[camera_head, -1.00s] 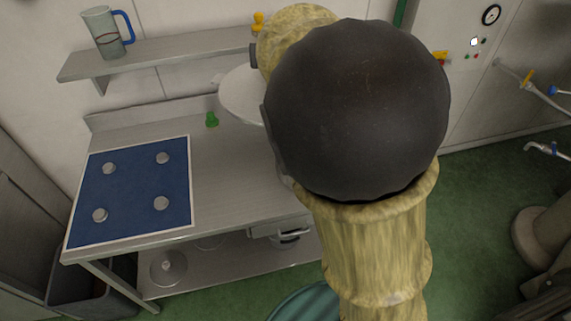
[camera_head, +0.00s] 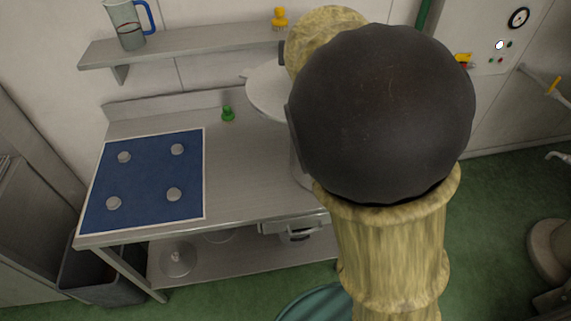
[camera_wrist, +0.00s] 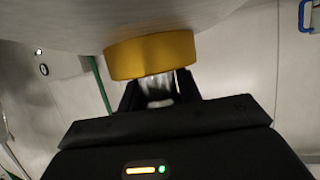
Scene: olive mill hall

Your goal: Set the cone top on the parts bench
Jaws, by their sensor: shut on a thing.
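The cone top shows in the wrist view as a large pale grey surface (camera_wrist: 130,22) with a yellow round knob (camera_wrist: 150,55). My gripper (camera_wrist: 160,88) is shut on the knob. In the head view a pale round rim (camera_head: 266,92), apparently the cone top, sticks out left of my arm, above the bench's back part. The rest of it and my gripper are hidden behind my arm. The parts bench (camera_head: 240,180) is a grey metal table with a blue mat (camera_head: 145,178) at its left end; several small grey round pieces sit on the mat.
A small green object (camera_head: 228,114) stands at the bench's back. A wall shelf (camera_head: 190,46) above holds a jug (camera_head: 127,25) and a yellow object (camera_head: 279,18). A dark bin (camera_head: 100,275) stands at lower left. A metal cylinder (camera_head: 300,170) is partly hidden by my arm.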

